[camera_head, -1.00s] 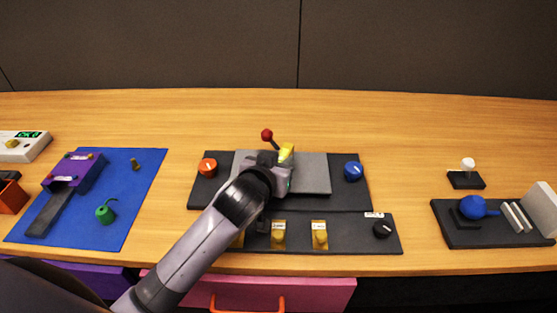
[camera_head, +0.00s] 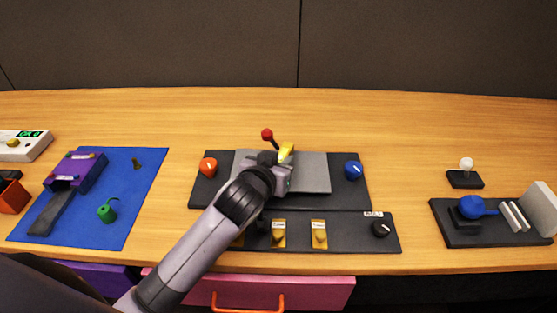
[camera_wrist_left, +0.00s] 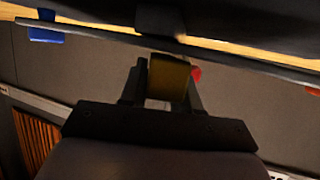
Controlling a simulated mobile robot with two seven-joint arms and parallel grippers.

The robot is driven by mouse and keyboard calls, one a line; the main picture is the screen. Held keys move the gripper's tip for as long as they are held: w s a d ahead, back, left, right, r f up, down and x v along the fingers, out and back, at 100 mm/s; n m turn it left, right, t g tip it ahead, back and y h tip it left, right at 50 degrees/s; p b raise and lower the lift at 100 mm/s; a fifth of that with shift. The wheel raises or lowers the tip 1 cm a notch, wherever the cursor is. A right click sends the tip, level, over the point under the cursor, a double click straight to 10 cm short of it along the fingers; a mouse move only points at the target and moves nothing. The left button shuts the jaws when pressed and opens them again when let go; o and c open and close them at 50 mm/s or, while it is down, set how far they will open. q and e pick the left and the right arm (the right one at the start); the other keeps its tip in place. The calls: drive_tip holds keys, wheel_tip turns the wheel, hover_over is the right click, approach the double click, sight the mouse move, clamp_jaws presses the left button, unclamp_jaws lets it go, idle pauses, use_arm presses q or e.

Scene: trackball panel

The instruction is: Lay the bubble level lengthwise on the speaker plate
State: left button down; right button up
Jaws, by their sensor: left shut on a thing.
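The bubble level (camera_head: 287,151) is a small yellow piece at the end of my left gripper (camera_head: 281,160). My left gripper is over the middle of the grey speaker plate (camera_head: 314,173), shut on the level. In the left wrist view the level (camera_wrist_left: 168,78) is dark yellow and sits between the two fingers. My arm hides part of the plate, and I cannot tell whether the level touches it. My right gripper is not in view.
An orange knob (camera_head: 208,166) and a blue knob (camera_head: 353,170) flank the plate. A red-balled lever (camera_head: 267,134) stands just behind it. A dark panel with yellow switches (camera_head: 319,234) lies in front. Bare wood is free behind and to the right.

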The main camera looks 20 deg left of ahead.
use_arm(q)
drive_tip(key=c, duration=0.7)
unclamp_jaws()
drive_tip(key=shift+c, duration=0.2)
